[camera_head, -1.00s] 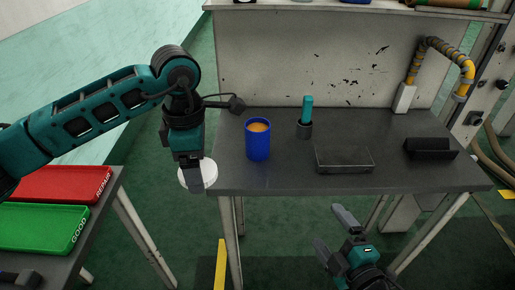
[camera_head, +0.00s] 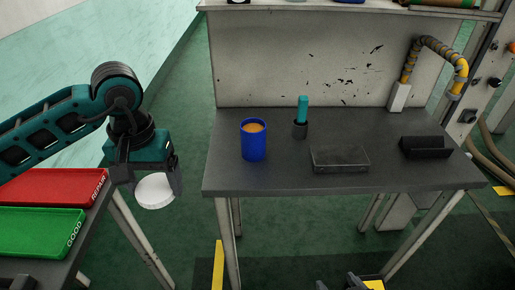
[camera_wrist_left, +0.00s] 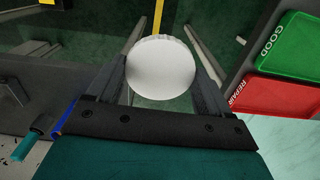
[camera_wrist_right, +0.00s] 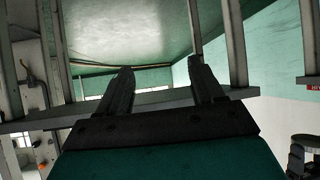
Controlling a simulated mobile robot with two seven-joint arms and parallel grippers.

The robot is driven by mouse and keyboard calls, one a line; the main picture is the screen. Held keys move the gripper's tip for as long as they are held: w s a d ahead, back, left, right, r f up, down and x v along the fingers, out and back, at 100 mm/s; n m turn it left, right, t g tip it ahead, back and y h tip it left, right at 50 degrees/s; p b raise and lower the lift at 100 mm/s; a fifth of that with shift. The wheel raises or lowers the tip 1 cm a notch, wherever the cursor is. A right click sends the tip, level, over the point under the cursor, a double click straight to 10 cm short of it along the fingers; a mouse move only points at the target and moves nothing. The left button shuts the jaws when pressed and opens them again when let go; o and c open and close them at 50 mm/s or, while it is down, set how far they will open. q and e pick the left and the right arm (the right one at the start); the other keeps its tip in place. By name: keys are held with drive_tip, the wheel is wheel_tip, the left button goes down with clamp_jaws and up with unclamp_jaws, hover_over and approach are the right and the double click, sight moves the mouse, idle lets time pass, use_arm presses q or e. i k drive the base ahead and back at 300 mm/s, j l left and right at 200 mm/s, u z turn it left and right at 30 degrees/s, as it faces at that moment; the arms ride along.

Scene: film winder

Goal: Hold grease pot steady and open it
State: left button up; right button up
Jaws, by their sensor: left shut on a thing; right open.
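The grease pot (camera_head: 254,144) is a blue cylinder standing upright on the grey table, its top uncovered with orange-brown grease (camera_head: 253,127) showing. My left gripper (camera_head: 152,186) is left of the table, off its edge, shut on a round white lid (camera_head: 155,192). In the left wrist view the lid (camera_wrist_left: 160,68) sits between both fingers. My right gripper (camera_wrist_right: 160,88) is open and empty. In the head view only its tips show at the bottom edge, below the table front.
On the table (camera_head: 350,184) are a teal-handled tool in a dark holder (camera_head: 300,129), a shallow grey tray (camera_head: 340,166) and a black block (camera_head: 426,148). A red tray (camera_head: 50,185) and a green tray (camera_head: 40,230) lie on the left table. The table's front strip is clear.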

sight(253, 130)
drive_tip(key=i+j+z, duration=0.15)
drive_tip(key=z, duration=0.85)
drive_tip(key=i+j+z, duration=0.1)
drive_tip(key=j, duration=0.25)
drive_tip(key=i+j+z, duration=0.1)
drive_tip(key=j, duration=0.25)
drive_tip(key=i, duration=0.05)
